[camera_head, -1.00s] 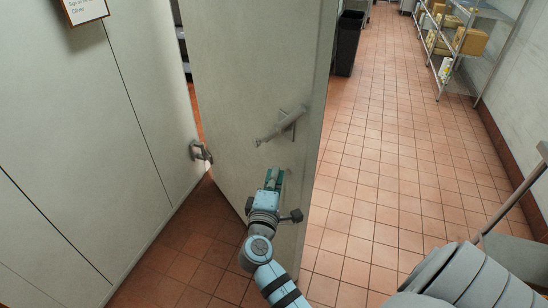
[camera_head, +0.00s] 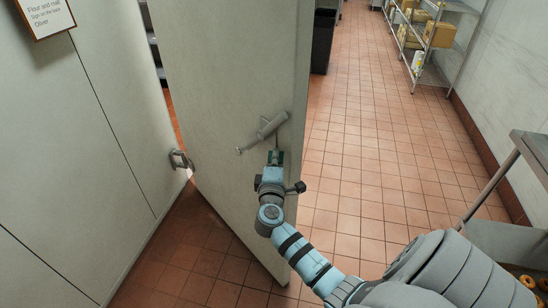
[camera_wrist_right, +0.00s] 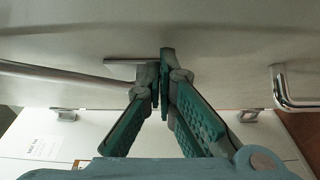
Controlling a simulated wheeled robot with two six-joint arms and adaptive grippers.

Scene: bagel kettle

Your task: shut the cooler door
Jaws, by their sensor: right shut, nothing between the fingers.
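The cooler door (camera_head: 225,70) is a tall pale slab standing ajar, with a narrow dark gap along its left edge. A grey lever handle (camera_head: 263,132) sits on its face. My right gripper (camera_head: 275,158) is just below the handle, close to the door face. In the right wrist view the green fingers (camera_wrist_right: 162,70) meet at their tips with nothing between them. I cannot tell whether the tips touch the door. My left gripper is not in view.
A pale panelled wall (camera_head: 70,130) with a paper sign (camera_head: 47,15) is on the left. A black bin (camera_head: 323,42) stands beyond the door. A wire shelf with boxes (camera_head: 447,48) and a steel table (camera_head: 533,150) line the right side. The tiled floor (camera_head: 365,150) between is clear.

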